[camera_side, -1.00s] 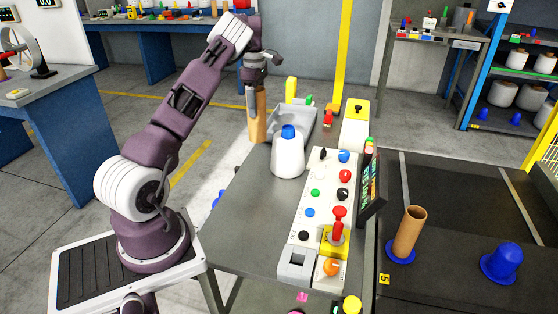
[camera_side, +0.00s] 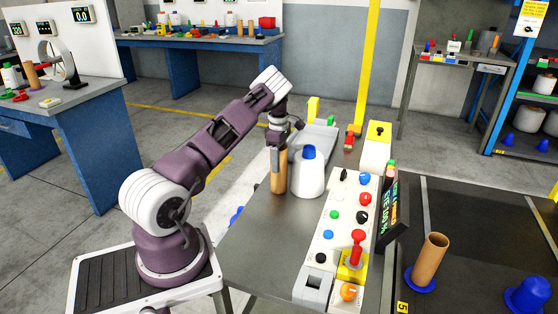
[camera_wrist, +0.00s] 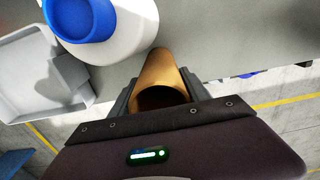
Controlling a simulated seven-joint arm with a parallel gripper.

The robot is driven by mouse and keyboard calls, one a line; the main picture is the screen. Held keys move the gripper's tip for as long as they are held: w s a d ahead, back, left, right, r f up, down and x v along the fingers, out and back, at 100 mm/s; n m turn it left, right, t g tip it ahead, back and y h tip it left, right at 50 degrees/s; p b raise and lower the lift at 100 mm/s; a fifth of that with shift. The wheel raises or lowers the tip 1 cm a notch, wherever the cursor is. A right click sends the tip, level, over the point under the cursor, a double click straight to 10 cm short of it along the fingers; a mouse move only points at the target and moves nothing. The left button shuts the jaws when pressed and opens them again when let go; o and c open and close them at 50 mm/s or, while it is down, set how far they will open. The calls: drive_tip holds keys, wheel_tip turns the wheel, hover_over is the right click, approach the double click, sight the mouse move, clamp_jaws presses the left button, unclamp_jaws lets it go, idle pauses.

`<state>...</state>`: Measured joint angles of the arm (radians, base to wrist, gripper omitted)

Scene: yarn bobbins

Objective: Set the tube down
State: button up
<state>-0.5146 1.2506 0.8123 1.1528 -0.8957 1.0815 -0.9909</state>
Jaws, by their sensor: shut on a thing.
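The brown cardboard tube (camera_side: 279,174) is upright between the jaws of my gripper (camera_side: 278,148). My gripper is shut on its upper part. The tube's lower end is at or just above the grey table, near its left edge; I cannot tell whether it touches. In the wrist view the tube (camera_wrist: 160,70) shows its open near end between the two fingers (camera_wrist: 160,97). A white yarn cone with a blue top (camera_side: 308,178) stands close to the right of the tube, with a small gap.
The grey table (camera_side: 258,240) is bare in front of the tube. A grey tray (camera_side: 318,136) lies behind the cone. A control panel (camera_side: 340,225) with several buttons runs along the right. Another tube (camera_side: 430,260) stands on a blue holder at far right.

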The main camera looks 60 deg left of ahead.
drive_tip(key=o, duration=1.4)
drive_tip(key=shift+f, duration=0.1)
wheel_tip(320, 180, up, 12)
drive_tip(key=w+d+r+m+t, duration=0.15)
drive_tip(key=d+r+m, duration=0.35)
drive_tip(key=d+r, duration=0.75)
drive_tip(key=s+d+r+m+t+h, duration=0.1)
drive_tip(key=s+d+r+m, duration=0.25)
drive_tip(key=d, duration=0.35)
drive_tip(key=s+d+r+m+t, duration=0.15)
drive_tip(key=d+r+m, duration=0.25)
drive_tip(key=d, duration=0.4)
drive_tip(key=s+d+r+m, duration=0.1)
drive_tip(key=s+d+m, duration=0.7)
drive_tip(key=s+d, duration=0.3)
drive_tip(key=s+d+f+m, duration=0.1)
drive_tip(key=s+m, duration=0.1)
drive_tip(key=s, duration=0.1)
drive_tip(key=s+d+f+m+t, duration=0.1)
drive_tip(key=s+d+m, duration=0.1)
drive_tip(key=s, duration=0.1)
drive_tip(key=s+d+f+m+y, duration=0.1)
drive_tip(key=s+f+m, duration=0.1)
drive_tip(key=s, duration=0.1)
drive_tip(key=shift+s+d+f+m+t, duration=0.1)
drive_tip(key=shift+s+d+m+t, duration=0.1)
drive_tip(key=shift+m+t, duration=0.1)
